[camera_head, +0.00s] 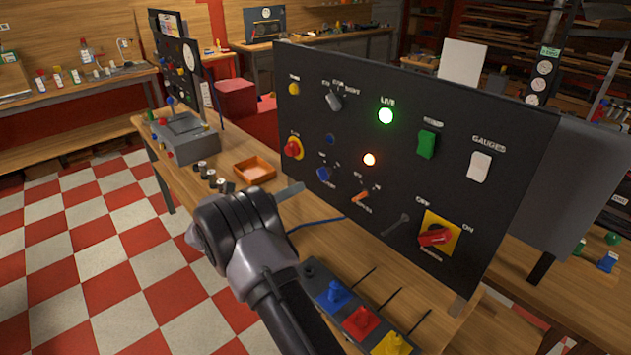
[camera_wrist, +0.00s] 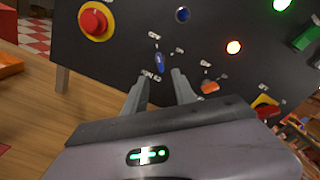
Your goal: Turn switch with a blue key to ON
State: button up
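The switch with the blue key (camera_head: 323,174) is on the lower left of the upright black panel (camera_head: 335,107). It also shows in the wrist view (camera_wrist: 160,62), with the key close to upright there. Small white labels surround it, too small to read surely. My gripper (camera_head: 291,191) is in front of the panel's lower left, seen mostly from behind in the head view. In the wrist view my gripper (camera_wrist: 162,75) is open, its two fingers apart and pointing at the blue key. The key appears between and just beyond the tips, with nothing held; contact cannot be told.
An orange-handled switch (camera_head: 360,196) sits right of the blue key, and a red stop button (camera_head: 293,148) is at upper left. A red rotary switch (camera_head: 435,237) is at lower right. A box with coloured joysticks (camera_head: 361,322) and an orange tray (camera_head: 254,169) are on the bench.

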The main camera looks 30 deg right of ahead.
aim_at(319, 176)
jog(key=d, duration=0.3)
jog(key=w+d+b, duration=0.1)
jog(key=d, duration=0.2)
jog(key=d+b, duration=0.1)
jog(key=d, duration=0.3)
jog(key=shift+w, duration=0.2)
grip_shut()
